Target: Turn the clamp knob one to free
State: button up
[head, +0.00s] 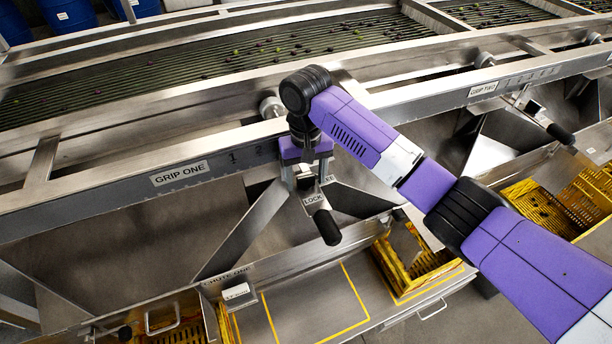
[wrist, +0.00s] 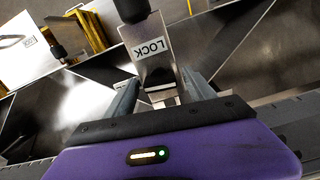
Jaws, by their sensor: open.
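My gripper (head: 306,182) hangs in front of the GRIP ONE rail, pointing down, its fingers open. In the wrist view the fingers (wrist: 160,80) stand either side of a metal piece behind a plate marked LOCK (wrist: 150,48); contact cannot be told. The LOCK plate also shows in the head view (head: 314,198), just below the fingers. A black handle (head: 326,227) sticks out below it, and its end shows in the wrist view (wrist: 131,9). Another label by the fingers is partly hidden. The clamp knob itself is not clearly seen; my gripper covers that spot.
The GRIP ONE rail (head: 180,173) runs behind my gripper, with a round metal knob (head: 272,107) above. A similar black handle (head: 560,133) is under GRIP TWO at right. A chute (head: 238,292) and yellow crate (head: 412,262) lie below. Fruit lies on the rollers (head: 200,75).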

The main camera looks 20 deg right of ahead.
aim_at(306, 177)
jog(key=c, duration=1.3)
jog(key=shift+r+n+p, duration=0.15)
jog(key=shift+n+p, duration=0.3)
jog(key=shift+n, duration=0.05)
jog(key=shift+c, duration=0.4)
jog(key=shift+n, duration=0.3)
jog(key=o, duration=1.4)
jog(key=shift+r, duration=3.8)
